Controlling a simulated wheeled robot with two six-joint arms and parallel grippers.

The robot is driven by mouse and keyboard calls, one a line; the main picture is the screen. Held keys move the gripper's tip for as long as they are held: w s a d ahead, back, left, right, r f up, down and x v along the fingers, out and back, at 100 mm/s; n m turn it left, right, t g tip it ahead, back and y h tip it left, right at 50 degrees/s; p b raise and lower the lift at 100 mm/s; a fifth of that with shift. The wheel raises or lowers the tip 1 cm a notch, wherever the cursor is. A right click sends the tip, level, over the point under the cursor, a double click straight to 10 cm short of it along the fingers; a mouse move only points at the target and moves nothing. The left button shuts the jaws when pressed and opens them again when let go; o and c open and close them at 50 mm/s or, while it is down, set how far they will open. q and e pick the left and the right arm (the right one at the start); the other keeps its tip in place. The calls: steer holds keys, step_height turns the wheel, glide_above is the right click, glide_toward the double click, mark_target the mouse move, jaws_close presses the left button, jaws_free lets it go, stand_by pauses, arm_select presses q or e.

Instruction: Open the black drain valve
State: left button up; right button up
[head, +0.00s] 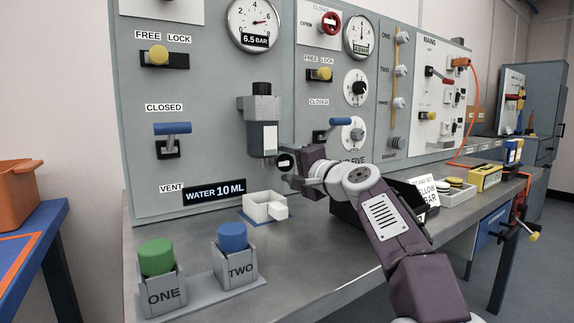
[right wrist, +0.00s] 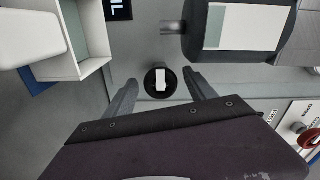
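The black drain valve (head: 285,162) is a small round black knob below the grey cylindrical unit (head: 248,125) on the panel. In the right wrist view the valve (right wrist: 151,85) shows a white bar across its face, upright in that picture. My right gripper (right wrist: 159,80) is open, with one finger on either side of the valve and visible gaps between. In the head view my right gripper (head: 294,171) is at the valve and partly hides it. Whether any finger touches it cannot be told. My left gripper is not in view.
A small white open box (head: 258,213) sits on the bench below the valve, close to the gripper. Green (head: 156,257) and blue (head: 232,237) capped items stand in holders at the front left. A blue lever (head: 173,128) and gauges are on the panel.

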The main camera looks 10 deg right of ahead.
steer(key=shift+s, duration=0.1)
steer(key=b+v, duration=0.1)
steer(key=v, duration=0.8)
